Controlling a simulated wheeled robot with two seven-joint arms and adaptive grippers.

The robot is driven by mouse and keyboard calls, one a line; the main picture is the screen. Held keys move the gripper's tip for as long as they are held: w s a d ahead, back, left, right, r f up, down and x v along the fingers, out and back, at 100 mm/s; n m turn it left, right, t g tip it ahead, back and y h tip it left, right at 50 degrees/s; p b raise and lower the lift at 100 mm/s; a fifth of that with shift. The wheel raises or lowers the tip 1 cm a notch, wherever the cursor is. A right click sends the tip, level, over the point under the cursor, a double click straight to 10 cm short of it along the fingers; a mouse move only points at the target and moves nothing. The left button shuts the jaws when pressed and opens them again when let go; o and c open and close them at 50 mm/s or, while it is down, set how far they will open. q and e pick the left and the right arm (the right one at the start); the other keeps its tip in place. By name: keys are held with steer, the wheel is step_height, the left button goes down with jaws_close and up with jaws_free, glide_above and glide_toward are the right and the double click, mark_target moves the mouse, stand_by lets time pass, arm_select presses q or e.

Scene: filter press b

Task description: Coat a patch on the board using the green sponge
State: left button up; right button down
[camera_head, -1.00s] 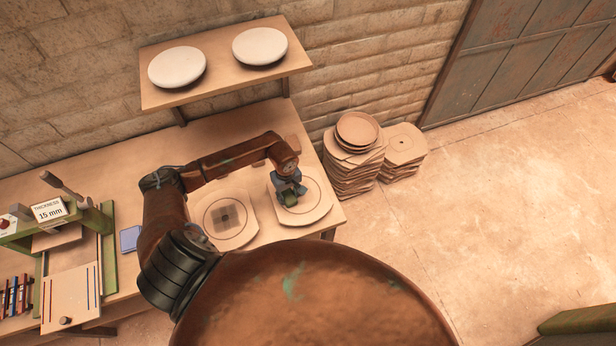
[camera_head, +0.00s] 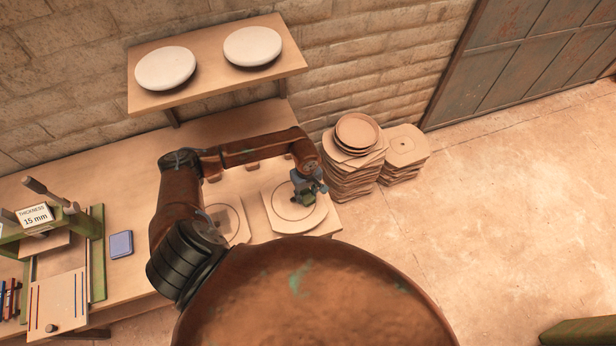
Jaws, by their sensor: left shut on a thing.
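My left gripper (camera_head: 308,187) is shut on the green sponge (camera_head: 306,198). It is over the right part of the right board (camera_head: 283,222), a pale board with a circle drawn on it. I cannot tell whether the sponge touches the board. No coated patch can be made out on this board. A second board (camera_head: 240,233) with a circle lies to its left, and my arm hides much of it; a bit of its greyish middle patch shows. My right gripper is not in view.
A blue pad (camera_head: 121,244) lies on the bench (camera_head: 128,190), near a green press with a "15 mm" sign (camera_head: 35,216). A wall shelf (camera_head: 216,70) holds two white discs. Stacked boards (camera_head: 352,176) stand right of the bench.

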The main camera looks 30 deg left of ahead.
mark_target(306, 195)
arm_select(q)
step_height(306, 195, up, 2)
steer(key=shift+w+a, duration=0.15)
steer(key=shift+r+p, duration=0.3)
steer(key=shift+p, duration=0.1)
steer(key=shift+s+r, duration=0.3)
steer(key=shift+r, duration=0.15)
steer(key=shift+r+p, duration=0.5)
steer(key=shift+r, duration=0.2)
steer(key=shift+r+p, duration=0.6)
steer(key=shift+r, duration=0.95)
